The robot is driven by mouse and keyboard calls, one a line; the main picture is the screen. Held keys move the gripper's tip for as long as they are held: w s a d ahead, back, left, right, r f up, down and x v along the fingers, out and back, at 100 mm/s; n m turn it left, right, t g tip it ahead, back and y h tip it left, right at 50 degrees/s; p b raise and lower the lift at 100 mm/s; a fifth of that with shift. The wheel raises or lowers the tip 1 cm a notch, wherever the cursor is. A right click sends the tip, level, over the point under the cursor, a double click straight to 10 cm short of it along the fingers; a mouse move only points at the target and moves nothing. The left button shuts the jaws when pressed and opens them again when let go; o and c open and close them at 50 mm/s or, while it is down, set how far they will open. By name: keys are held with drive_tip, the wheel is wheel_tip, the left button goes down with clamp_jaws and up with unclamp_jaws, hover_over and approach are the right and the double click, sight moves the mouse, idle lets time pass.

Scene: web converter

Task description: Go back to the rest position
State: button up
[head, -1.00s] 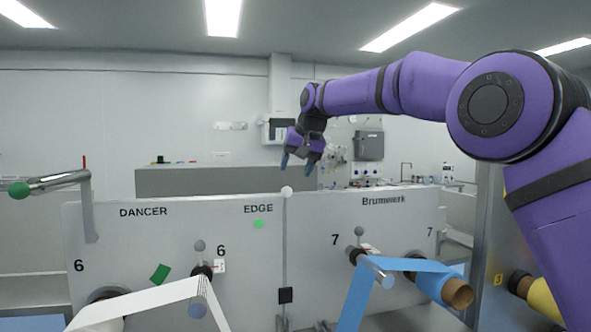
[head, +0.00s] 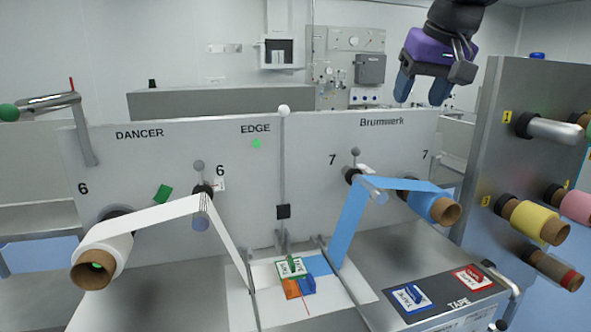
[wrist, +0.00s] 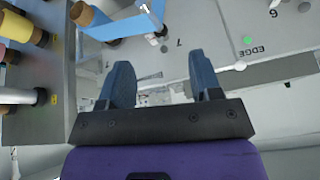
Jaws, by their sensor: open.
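My gripper (head: 424,90) is at the upper right of the head view, raised in front of the back wall and above the machine panel's right end. Its two blue fingers point down, stand apart and hold nothing. In the wrist view my gripper (wrist: 165,85) shows both fingers open with an empty gap between them. Most of my arm is outside the head view.
The machine panel (head: 235,190) carries a white roll (head: 100,258) and a blue roll (head: 435,207). A rack (head: 490,150) with rolls stands right. Air around my gripper is clear.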

drive_tip(key=s+d+f, duration=0.4)
drive_tip(key=s+f, duration=0.3)
drive_tip(key=s, duration=0.4)
drive_tip(key=s+d+f+h, duration=0.1)
drive_tip(key=s+d+f, duration=0.4)
drive_tip(key=s, duration=0.6)
wheel_tip(320, 180, down, 2)
drive_tip(key=shift+d+f+m, duration=0.2)
drive_tip(key=shift+f+m, duration=0.05)
drive_tip(key=shift+m, duration=0.15)
